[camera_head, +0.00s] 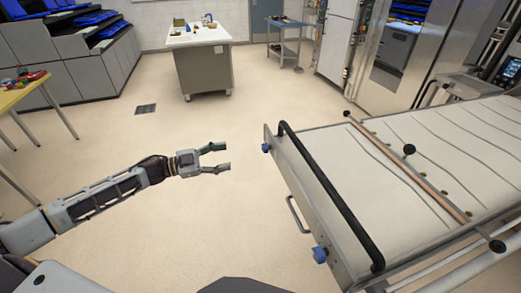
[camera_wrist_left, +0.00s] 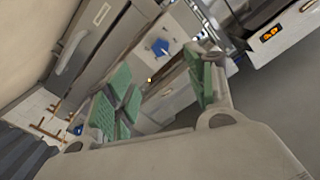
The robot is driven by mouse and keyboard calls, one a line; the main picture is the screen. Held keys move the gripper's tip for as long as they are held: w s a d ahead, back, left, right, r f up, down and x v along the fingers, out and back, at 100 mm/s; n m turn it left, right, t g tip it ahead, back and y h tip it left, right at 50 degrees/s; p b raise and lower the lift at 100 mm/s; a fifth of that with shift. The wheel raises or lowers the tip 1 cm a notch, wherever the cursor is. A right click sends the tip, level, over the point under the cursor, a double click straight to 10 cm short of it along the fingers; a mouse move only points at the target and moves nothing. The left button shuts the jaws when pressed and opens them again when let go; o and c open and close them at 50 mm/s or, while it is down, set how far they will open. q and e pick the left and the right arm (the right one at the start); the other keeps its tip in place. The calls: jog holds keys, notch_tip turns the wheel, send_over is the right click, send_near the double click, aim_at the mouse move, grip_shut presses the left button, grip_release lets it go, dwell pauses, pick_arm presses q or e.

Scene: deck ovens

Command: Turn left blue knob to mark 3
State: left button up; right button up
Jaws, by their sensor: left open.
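Two blue knobs sit on the front panel of the canvas-topped unit in the head view. The left blue knob (camera_head: 266,147) is at the far left corner, and the other blue knob (camera_head: 319,255) is nearer me. My left gripper (camera_head: 227,158) is open and empty, left of the left knob, with a clear gap between them. In the left wrist view the gripper (camera_wrist_left: 162,85) shows green pads spread apart, and a blue knob (camera_wrist_left: 160,47) shows beyond them. Which knob this is, I cannot tell. The dial marks are too small to read. My right gripper is out of view.
A black bar (camera_head: 325,190) runs along the unit's front edge above the panel. A metal handle (camera_head: 297,214) sticks out between the knobs. The floor (camera_head: 235,200) around my left gripper is clear. A white-topped table (camera_head: 197,34) stands farther back.

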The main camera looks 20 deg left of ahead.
pick_arm(q)
jog(key=shift+w+d, duration=0.1)
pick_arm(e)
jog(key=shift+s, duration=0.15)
pick_arm(q)
jog(key=p, duration=0.1)
send_near(267, 147)
jog(key=shift+w+d+f, duration=0.8)
jog(key=shift+w+d, duration=1.8)
jog(key=shift+d, duration=0.05)
jog(key=shift+w+d, duration=0.25)
jog(key=shift+d, duration=0.05)
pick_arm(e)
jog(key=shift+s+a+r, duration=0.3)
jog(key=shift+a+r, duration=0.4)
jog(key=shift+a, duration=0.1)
pick_arm(q)
jog(key=c, duration=1.1)
